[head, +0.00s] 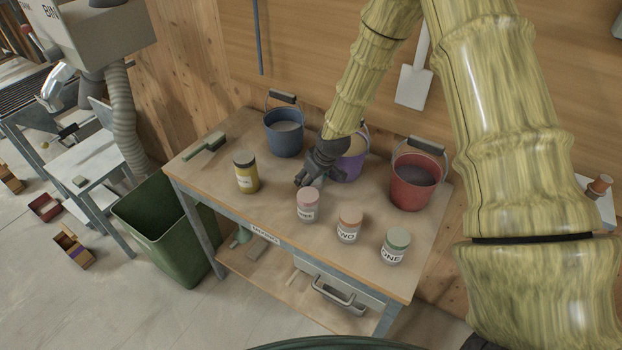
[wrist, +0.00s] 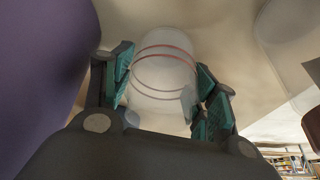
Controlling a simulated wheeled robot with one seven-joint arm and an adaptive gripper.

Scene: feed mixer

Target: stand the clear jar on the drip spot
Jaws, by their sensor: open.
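A clear jar (wrist: 165,72) with thin reddish rings shows in the wrist view, between the two fingers of my gripper (wrist: 163,84). The fingers are open on either side of it; I cannot tell whether a pad touches it. In the head view my gripper (head: 308,181) is low over the middle of the bench, just behind the pink-lidded jar and left of the purple bucket. I cannot make out the clear jar in the head view. I cannot identify the drip spot in either view.
The bench (head: 272,205) holds a blue bucket (head: 285,136), a purple bucket (head: 350,164), a red bucket (head: 413,186), a yellow jar (head: 246,176), a pink-lidded jar (head: 308,208), an orange-lidded jar (head: 348,229), a green-lidded jar (head: 395,248) and a brush (head: 207,146).

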